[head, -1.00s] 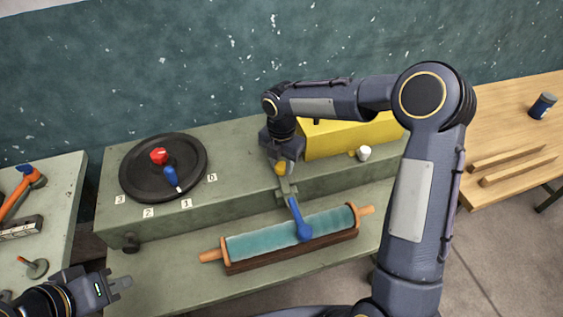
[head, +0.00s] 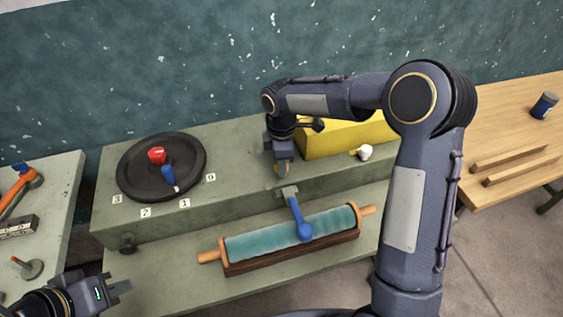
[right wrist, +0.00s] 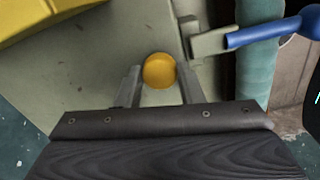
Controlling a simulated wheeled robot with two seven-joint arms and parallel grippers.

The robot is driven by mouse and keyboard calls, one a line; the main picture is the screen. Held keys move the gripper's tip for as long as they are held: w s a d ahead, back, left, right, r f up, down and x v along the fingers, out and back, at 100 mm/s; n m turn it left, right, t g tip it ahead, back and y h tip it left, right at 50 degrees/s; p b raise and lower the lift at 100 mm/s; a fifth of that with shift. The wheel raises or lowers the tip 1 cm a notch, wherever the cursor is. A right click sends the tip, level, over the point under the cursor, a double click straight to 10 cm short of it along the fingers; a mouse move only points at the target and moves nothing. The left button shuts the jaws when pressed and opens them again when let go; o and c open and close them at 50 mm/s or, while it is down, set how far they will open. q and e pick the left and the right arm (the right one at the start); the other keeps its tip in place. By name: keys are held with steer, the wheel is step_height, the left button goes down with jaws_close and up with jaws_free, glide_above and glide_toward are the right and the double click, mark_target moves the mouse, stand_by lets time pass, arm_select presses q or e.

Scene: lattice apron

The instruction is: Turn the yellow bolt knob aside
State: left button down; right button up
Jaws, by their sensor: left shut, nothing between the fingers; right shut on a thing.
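The yellow bolt knob (right wrist: 159,71) is round and sits between the two fingertips of my right gripper (right wrist: 158,88) in the right wrist view. The right gripper (head: 283,172) is shut on it in the head view, pointing down at the front edge of the grey-green raised bench, and hides most of the knob. Just beside the knob is a grey bracket (right wrist: 209,42) with a blue lever (head: 298,215) hanging from it toward the roller. My left gripper (head: 118,287) is shut and empty at the lower left, far from the knob.
A teal roller (head: 270,238) with wooden handles lies in front. A yellow block (head: 345,138) and a white knob (head: 365,152) are right of the gripper. A black dial (head: 138,180) with a red knob (head: 157,155) and blue pointer (head: 170,178) is at left. A wooden table stands at right.

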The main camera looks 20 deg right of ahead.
steer(key=m, duration=0.5)
steer(key=shift+m+b, duration=0.3)
steer(key=shift+m, duration=0.1)
steer(key=shift+r, duration=0.1)
stand_by(0.3)
steer(key=o, duration=1)
step_height(320, 180, up, 8)
steer(key=shift+f, duration=0.1)
